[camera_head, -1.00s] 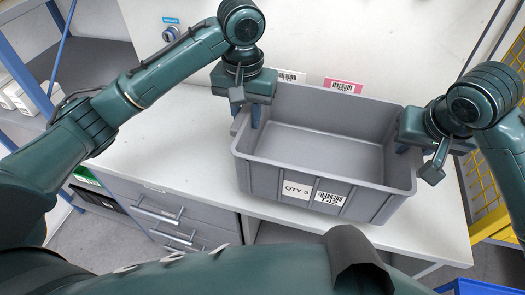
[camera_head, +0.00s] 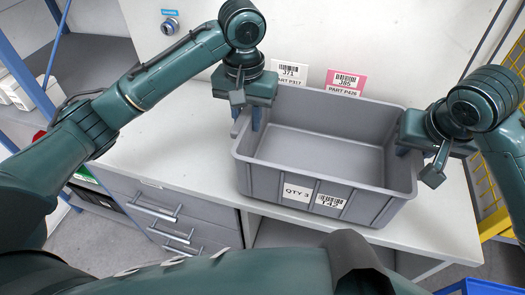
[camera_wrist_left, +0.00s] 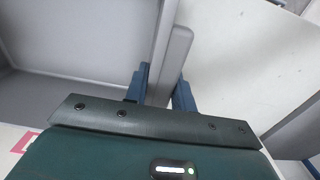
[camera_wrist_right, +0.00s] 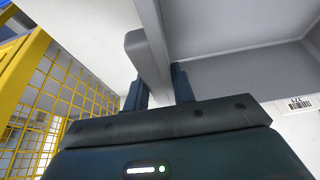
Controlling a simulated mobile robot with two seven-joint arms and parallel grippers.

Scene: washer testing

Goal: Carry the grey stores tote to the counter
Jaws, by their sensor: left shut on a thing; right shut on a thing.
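The grey stores tote (camera_head: 275,179) is upright and looks empty, with "QTY 3" and "142" labels on its front wall. It is over the white counter (camera_head: 165,150); I cannot tell whether its base touches the top. My left gripper (camera_head: 256,115) is shut on its left rim, and the left wrist view shows the fingers on either side of that rim (camera_wrist_left: 170,65). My right gripper (camera_head: 402,146) is shut on its right rim, which also shows between the fingers in the right wrist view (camera_wrist_right: 152,60). The tote's underside is hidden.
Labels "J71" (camera_head: 288,72) and "J85" (camera_head: 346,82) stand behind the tote. Drawers (camera_head: 165,215) are under the counter at left. A yellow mesh guard (camera_head: 488,190) stands at right. The counter is clear left of the tote.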

